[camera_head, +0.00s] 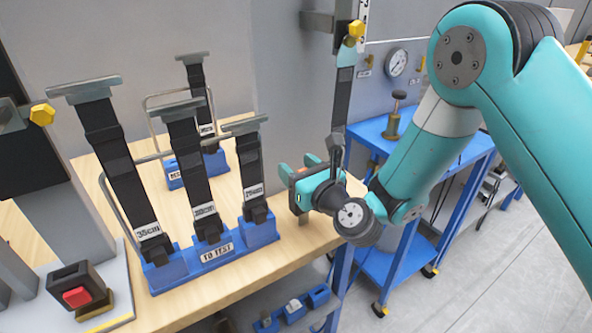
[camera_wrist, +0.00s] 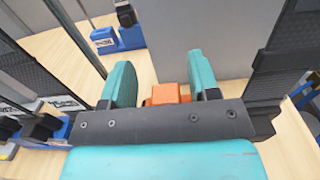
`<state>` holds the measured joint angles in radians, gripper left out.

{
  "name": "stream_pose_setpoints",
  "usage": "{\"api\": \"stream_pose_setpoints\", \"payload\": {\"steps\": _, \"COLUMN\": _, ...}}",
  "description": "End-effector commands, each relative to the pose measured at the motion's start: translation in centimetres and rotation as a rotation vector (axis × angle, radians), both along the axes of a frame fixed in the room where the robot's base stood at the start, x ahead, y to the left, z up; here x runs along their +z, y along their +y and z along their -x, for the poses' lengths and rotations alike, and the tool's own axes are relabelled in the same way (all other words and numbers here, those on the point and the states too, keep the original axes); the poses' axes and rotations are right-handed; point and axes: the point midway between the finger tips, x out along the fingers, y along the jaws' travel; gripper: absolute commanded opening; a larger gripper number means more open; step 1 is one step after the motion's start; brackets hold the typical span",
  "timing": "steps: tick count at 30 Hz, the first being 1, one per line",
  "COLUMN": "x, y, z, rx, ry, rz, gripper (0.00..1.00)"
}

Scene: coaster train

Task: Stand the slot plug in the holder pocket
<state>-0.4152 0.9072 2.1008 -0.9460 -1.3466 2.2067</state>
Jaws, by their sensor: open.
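My gripper (camera_head: 293,187) is open beside the wooden bench's right end, right of a blue holder labelled "TO TEST" (camera_head: 212,255). In the wrist view my gripper (camera_wrist: 160,75) shows two spread teal fingers. An orange block (camera_wrist: 170,93) shows between them; I cannot tell whether it is the slot plug or touches a finger. Black straps with grey cross-bar tops, including one marked 25cm (camera_head: 250,170), stand in that holder. Another blue holder (camera_head: 172,172) with one strap stands behind. I cannot single out the holder pocket.
A bent metal rail (camera_head: 118,205) runs beside the straps. A red button box (camera_head: 77,290) stands front left. A blue cart (camera_head: 375,135) is to the right. Small blue blocks (camera_head: 292,308) sit low in front.

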Motion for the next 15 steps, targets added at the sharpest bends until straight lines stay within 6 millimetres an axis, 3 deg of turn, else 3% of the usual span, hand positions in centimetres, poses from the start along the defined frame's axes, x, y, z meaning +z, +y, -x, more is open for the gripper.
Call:
{"api": "stream_pose_setpoints", "payload": {"steps": 2, "x": -0.18, "y": -0.33, "z": -0.12, "rx": -0.005, "ry": 0.003, "rz": -0.001, "gripper": 0.55}}
{"api": "stream_pose_setpoints", "payload": {"steps": 3, "x": -0.19, "y": -0.41, "z": -0.14, "rx": -0.006, "ry": 0.002, "rz": 0.0, "gripper": 0.51}}
{"api": "stream_pose_setpoints", "payload": {"steps": 9, "x": -0.16, "y": -0.45, "z": -0.14, "rx": -0.007, "ry": 0.002, "rz": 0.0, "gripper": 0.05}}
{"api": "stream_pose_setpoints", "payload": {"steps": 15, "x": -0.14, "y": -0.34, "z": -0.1, "rx": -0.005, "ry": 0.001, "rz": 0.0, "gripper": 0.02}}
